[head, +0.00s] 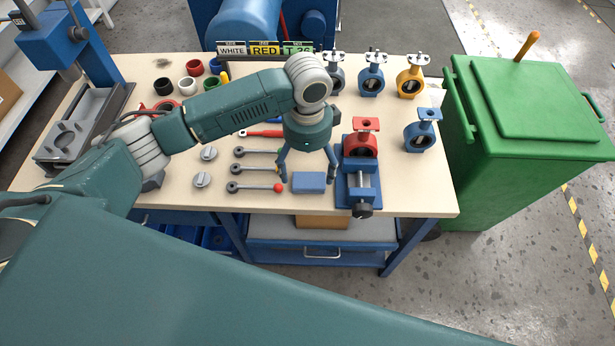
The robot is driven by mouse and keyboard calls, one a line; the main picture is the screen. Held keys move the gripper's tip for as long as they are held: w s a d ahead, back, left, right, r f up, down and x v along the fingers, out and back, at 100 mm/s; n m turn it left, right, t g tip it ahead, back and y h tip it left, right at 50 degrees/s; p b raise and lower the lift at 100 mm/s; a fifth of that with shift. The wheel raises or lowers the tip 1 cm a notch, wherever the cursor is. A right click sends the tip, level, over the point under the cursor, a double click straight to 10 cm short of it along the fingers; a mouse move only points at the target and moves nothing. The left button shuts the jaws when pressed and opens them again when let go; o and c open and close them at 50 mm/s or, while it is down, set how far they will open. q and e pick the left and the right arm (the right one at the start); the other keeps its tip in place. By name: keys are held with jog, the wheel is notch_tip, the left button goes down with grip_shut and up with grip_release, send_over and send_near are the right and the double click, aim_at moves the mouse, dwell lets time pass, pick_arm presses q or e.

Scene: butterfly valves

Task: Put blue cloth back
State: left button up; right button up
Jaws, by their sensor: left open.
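The blue cloth (309,183) is a small flat folded rectangle. It lies near the front edge of the workbench, between the levers and the vise. My left gripper (308,167) points down above the cloth with its blue fingers spread, one toward each end of it. The gripper is open and holds nothing that I can see. I cannot tell whether the fingertips touch the cloth or the bench. My right gripper is not in view.
A blue vise (358,186) with a red valve body (361,143) stands right of the cloth. Several levers (252,187) lie to its left. Valves (371,77) stand at the back right. A green bin (540,130) is beside the workbench (430,190).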

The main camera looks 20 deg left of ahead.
pick_arm(q)
notch_tip(320, 180, up, 5)
jog(key=shift+f, duration=0.1)
dwell(0.6)
